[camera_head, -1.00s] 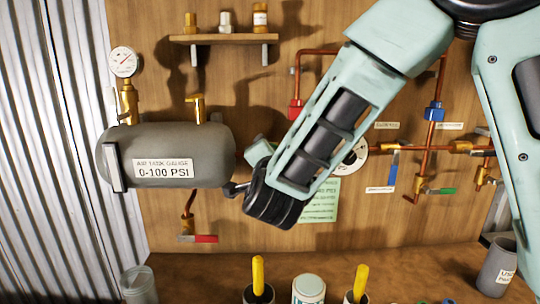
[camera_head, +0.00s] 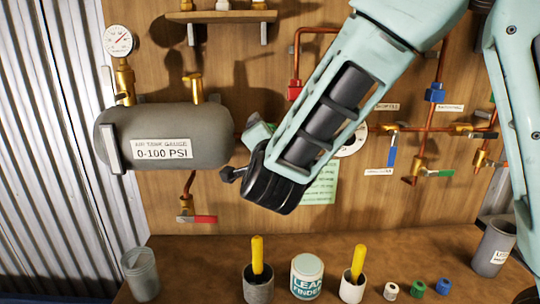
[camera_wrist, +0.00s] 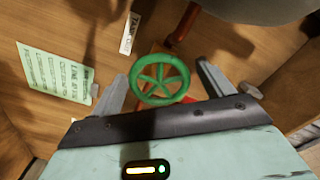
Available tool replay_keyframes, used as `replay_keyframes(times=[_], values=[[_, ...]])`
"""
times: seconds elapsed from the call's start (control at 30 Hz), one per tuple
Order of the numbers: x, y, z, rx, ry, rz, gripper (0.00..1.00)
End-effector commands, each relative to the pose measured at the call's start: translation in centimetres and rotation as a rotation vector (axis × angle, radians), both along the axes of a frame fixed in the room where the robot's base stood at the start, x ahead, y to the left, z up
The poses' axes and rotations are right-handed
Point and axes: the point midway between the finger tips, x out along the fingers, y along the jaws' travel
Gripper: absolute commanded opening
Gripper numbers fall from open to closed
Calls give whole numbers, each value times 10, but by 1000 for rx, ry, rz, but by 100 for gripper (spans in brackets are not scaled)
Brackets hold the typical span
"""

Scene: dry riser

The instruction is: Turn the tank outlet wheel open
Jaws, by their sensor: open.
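The green spoked wheel (camera_wrist: 160,79) shows in the wrist view, face on to the camera. My gripper (camera_wrist: 161,70) is open, with one finger to the left of the wheel and one to the right. I see gaps between the fingers and the rim; I cannot tell how deep the wheel sits between them. A partly readable "TANK" label (camera_wrist: 130,33) is beside the wheel. In the head view my arm hides the wheel. The grey tank (camera_head: 112,122), labelled 0-100 PSI, is left of my gripper.
A red-handled valve (camera_head: 198,219) hangs below the tank. Copper pipes with a blue lever (camera_head: 392,157) and green lever (camera_head: 440,173) are right of my arm. A green notice (camera_head: 322,185) is behind it. Cups, a tub (camera_head: 307,277) and small caps stand on the bench.

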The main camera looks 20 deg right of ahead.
Motion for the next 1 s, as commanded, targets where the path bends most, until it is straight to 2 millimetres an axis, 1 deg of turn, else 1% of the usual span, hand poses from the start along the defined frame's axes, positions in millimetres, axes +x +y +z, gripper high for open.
replay_keyframes(times=[0.4,0.6,0.7,0.8,1.0], values=[[-91,31,-2,1,-4,7,80],[-128,42,-2,1,-1,6,80],[-141,47,-1,1,-1,6,80],[-148,48,-1,0,0,3,80],[-152,49,0,-1,1,2,80]])
